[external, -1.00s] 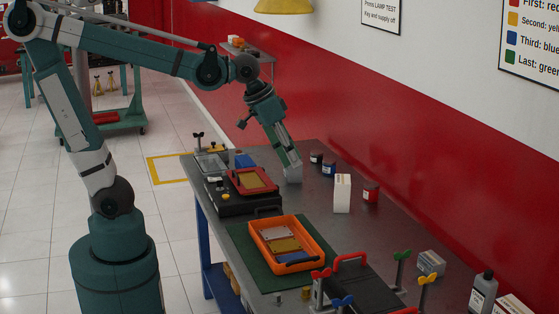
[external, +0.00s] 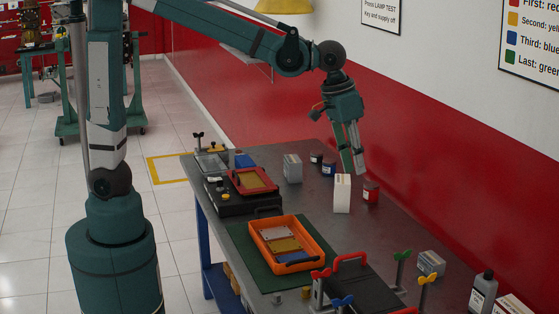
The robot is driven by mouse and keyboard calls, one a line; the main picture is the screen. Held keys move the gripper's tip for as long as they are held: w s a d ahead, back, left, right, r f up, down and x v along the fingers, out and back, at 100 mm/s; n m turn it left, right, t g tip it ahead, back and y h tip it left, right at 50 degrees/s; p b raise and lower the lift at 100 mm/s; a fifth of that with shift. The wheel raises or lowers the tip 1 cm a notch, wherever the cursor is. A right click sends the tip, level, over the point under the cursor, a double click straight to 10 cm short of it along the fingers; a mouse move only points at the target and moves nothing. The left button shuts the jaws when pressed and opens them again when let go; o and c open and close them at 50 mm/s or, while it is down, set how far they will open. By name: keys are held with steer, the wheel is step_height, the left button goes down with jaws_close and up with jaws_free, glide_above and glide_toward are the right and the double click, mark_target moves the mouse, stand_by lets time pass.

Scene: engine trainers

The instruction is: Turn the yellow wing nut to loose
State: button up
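The yellow wing nut (external: 428,279) sits on top of an upright post at the lower right of the bench, its wings spread. Similar wing nuts stand close by: green (external: 401,254), red (external: 321,273) and blue (external: 341,300). My gripper (external: 357,163) points down over the back of the bench, near the white box and the red-labelled jar. It is well behind and to the left of the yellow wing nut and does not touch it. The fingers are small in this view; I cannot tell whether they are open or shut.
A tall white box (external: 342,194), a red-labelled jar (external: 371,192) and a grey box (external: 292,168) stand on the bench. An orange tray (external: 314,247) lies in the middle. A red handle (external: 350,259), a small carton (external: 431,263) and a grey bottle (external: 483,293) stand near the wing nuts.

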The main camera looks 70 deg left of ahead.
steer(key=w+d+f+g+p, duration=0.1)
steer(key=d+f+p, duration=0.1)
steer(key=d, duration=0.9)
steer(key=w+d+f+g+p, duration=0.1)
steer(key=d+f+p, duration=0.2)
steer(key=d, duration=0.7)
steer(key=w+d+f+y+p, duration=0.1)
steer(key=w+d+f+p, duration=0.1)
steer(key=d, duration=0.9)
steer(key=shift+d+f+g+p, duration=0.2)
steer(key=shift+f+p, duration=0.15)
steer(key=shift+f, duration=0.2)
steer(key=shift+d+f+g+p, duration=0.2)
steer(key=shift+f+p, duration=0.15)
steer(key=shift+f, duration=0.2)
steer(key=shift+a, duration=0.1)
steer(key=shift+f, duration=0.1)
steer(key=shift+f+p, duration=0.3)
steer(key=shift+f, duration=3.5)
jaws_close()
